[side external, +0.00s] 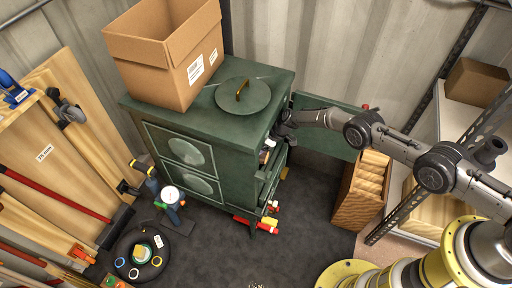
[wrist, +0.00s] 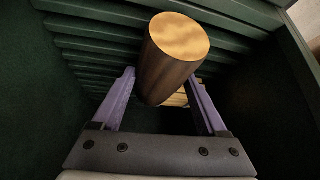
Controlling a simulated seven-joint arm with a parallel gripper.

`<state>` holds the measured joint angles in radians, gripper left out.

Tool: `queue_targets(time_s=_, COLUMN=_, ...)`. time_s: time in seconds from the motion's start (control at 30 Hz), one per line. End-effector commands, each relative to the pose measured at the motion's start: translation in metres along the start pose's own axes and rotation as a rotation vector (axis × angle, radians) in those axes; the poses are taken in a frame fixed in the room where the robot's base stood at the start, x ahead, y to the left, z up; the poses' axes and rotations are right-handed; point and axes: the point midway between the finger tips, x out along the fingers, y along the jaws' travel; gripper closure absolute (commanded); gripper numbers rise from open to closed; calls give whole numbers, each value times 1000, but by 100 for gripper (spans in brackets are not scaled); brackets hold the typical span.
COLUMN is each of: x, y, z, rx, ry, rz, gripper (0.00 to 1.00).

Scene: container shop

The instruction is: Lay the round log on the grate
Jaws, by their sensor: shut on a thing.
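The round log (wrist: 165,70), brown with a pale cut end, is between the two purple fingers of my gripper (wrist: 162,88) in the wrist view. My gripper is shut on it. Dark green parallel bars that look like the grate (wrist: 85,45) run behind the log; I cannot tell whether the log touches them. In the side view my gripper (side external: 284,128) is at the open right side of the green stove (side external: 185,125), and its fingers and the log are hidden there. The stove door (side external: 330,140) stands open to the right.
A cardboard box (side external: 150,68) and a round lid with a handle (side external: 243,97) are on the stove top. Dark walls (wrist: 35,90) flank the gripper closely. Several small coloured things lie on the floor by the stove.

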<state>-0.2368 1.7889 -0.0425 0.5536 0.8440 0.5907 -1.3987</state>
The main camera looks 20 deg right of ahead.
Motion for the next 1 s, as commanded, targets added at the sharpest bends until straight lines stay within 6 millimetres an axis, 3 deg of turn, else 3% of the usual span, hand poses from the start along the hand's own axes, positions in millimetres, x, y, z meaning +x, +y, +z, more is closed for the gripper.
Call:
queue_targets(time_s=0.47, x=4, y=1, z=2, rx=-1, ry=3, rz=2, gripper=100)
queue_targets(time_s=0.5, x=4, y=1, z=2, rx=-1, ry=3, rz=2, gripper=19)
queue_targets(time_s=0.6, x=4, y=1, z=2, rx=-1, ry=3, rz=2, gripper=1)
queue_targets(time_s=1.0, x=1, y=1, z=3, rx=0, ry=1, rz=0, gripper=0)
